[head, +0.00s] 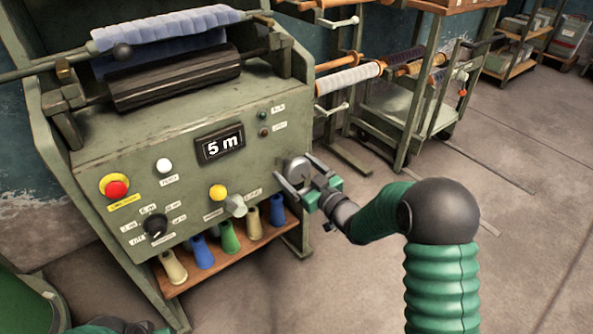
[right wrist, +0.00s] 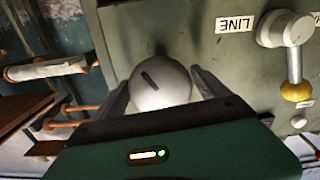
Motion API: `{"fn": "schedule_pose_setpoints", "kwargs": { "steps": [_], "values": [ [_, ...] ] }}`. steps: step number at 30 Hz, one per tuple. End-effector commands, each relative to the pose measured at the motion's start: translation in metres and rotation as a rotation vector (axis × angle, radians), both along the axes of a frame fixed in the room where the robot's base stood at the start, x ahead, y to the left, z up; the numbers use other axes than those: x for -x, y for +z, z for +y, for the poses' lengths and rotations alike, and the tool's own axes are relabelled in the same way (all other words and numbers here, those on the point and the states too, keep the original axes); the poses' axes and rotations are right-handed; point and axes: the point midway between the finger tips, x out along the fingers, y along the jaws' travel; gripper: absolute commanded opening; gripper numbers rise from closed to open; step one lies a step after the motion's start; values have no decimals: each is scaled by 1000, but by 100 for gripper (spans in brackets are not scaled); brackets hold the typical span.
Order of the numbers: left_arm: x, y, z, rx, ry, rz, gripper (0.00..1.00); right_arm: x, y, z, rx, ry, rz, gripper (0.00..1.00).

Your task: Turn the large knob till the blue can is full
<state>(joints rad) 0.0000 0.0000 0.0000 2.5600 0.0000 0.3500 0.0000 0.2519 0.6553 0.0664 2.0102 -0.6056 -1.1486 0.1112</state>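A round silver-grey knob (head: 296,168) sits at the right end of the green machine's front panel. In the right wrist view this knob (right wrist: 160,86) has a short dark mark on its face. My right gripper (head: 292,168) is at the knob with one finger on each side. Its fingers look spread wider than the knob in the head view; any contact is too fine to tell. A panel display (head: 220,146) reads "5 m". I see no blue can in either view.
Coloured cones, including a blue one (head: 202,252), stand on a wooden shelf below. Racks with rolls stand behind. The floor at right is clear.

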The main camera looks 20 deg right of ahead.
Motion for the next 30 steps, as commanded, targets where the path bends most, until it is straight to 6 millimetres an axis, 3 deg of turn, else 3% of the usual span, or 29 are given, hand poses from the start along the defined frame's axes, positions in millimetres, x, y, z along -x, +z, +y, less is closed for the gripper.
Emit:
{"fn": "schedule_pose_setpoints", "kwargs": {
  "steps": [2, 11, 20, 30],
  "values": [
    [0, 0, 0, 0, 0, 0, 55, 0, 0, 0, 0, 0, 0, 73],
    [0, 0, 0, 0, 0, 0, 55, 0, 0, 0, 0, 0, 0, 34],
    [0, 6, 0, 0, 0, 0, 55, 0, 1, -1, -31, -1, 12, 33],
    [0, 38, 0, 0, 0, 0, 55, 0, 5, -1, -220, 0, 83, 34]
  ]
}}
